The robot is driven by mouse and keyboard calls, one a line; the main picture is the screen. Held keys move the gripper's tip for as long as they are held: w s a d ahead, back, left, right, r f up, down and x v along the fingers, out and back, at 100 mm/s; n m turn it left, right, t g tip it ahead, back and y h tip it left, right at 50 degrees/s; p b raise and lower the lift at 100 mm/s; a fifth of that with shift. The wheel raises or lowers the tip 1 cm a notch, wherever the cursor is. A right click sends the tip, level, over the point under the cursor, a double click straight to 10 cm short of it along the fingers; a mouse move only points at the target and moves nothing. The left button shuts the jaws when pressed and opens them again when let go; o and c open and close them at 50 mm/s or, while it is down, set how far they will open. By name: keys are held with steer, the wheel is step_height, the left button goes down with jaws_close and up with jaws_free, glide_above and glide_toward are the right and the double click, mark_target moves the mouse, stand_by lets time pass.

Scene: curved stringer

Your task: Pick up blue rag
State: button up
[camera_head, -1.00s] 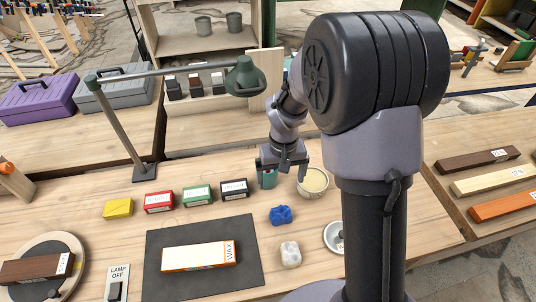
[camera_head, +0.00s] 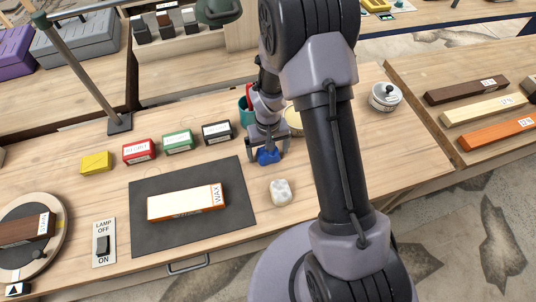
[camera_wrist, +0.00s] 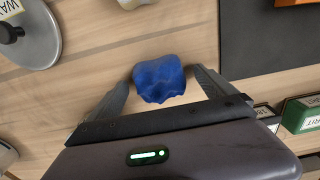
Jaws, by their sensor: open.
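The blue rag (camera_head: 268,156) is a small crumpled lump on the wooden bench, to the right of the dark mat. My gripper (camera_head: 267,150) is directly over it in the head view and partly covers it. In the wrist view the blue rag (camera_wrist: 159,79) lies between the tips of my two open fingers (camera_wrist: 160,80), one on each side. The left finger looks very close to it; I cannot tell whether either finger touches it.
The dark mat (camera_head: 150,240) holds a wax-labelled block (camera_head: 186,203). Several small boxes, including a black-labelled one (camera_head: 217,132), stand behind left. A teal cup (camera_head: 246,112) and a bowl (camera_head: 294,120) stand behind the gripper.

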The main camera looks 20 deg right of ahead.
steer(key=shift+r, duration=0.1)
steer(key=c, duration=1.4)
step_height(320, 180, up, 10)
steer(key=p, duration=0.3)
